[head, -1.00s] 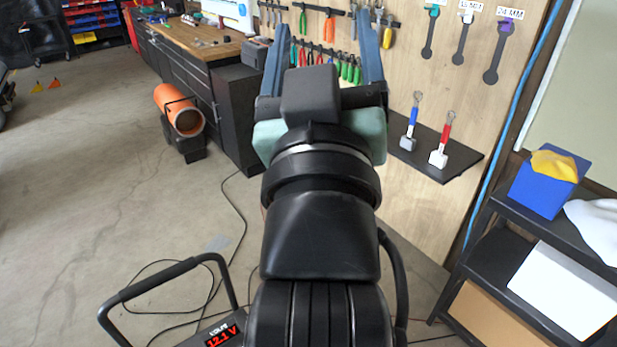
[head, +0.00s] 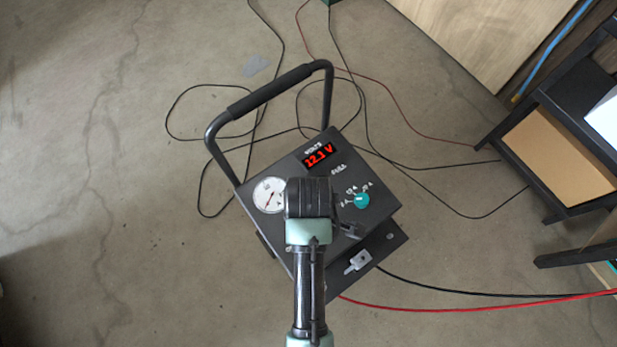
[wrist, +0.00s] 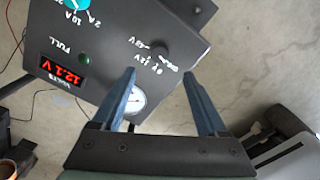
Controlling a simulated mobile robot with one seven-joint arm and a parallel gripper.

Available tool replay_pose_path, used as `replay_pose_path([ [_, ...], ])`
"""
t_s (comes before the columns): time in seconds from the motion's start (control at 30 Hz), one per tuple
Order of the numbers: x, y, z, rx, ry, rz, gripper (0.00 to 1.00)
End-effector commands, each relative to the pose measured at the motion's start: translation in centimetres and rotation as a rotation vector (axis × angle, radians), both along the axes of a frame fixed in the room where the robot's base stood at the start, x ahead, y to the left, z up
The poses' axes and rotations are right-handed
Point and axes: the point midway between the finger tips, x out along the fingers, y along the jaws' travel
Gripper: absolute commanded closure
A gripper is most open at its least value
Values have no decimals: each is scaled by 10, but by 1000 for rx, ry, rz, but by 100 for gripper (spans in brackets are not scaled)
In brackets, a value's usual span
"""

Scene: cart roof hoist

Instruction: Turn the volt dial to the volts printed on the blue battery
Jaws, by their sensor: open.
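The charger panel shows in the head view (head: 285,170), its red display (head: 318,156) reading 12.1 V. The volt dial (wrist: 160,52) is a black knob in the wrist view, with white volt labels beside it, one reading 12V; I cannot tell its exact setting. In the head view my arm hides the fingers. The blue battery is in neither current view.
A teal amp dial (head: 362,201) and a round gauge (head: 269,195) share the panel. A padded handle (head: 270,90) rises behind it. A metal clip or switch (head: 358,261) sits on the lower plate. Red and black cables cross the floor. A black shelf (head: 560,150) stands right.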

Motion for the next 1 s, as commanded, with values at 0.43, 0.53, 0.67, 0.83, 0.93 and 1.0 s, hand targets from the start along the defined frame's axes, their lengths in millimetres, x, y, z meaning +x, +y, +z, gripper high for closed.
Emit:
replay_pose_path([
  [0.43, 0, 0, -88, 1, -1, -2, 24],
  [0.53, 0, 0, -97, 0, -2, -2, 24],
  [0.67, 1, 0, -103, 0, -3, -2, 24],
  [0.83, 1, 0, -104, 0, -4, -2, 24],
  [0.93, 1, 0, -104, 0, -4, -2, 24],
  [1.0, 1, 0, -104, 0, -4, -3, 37],
])
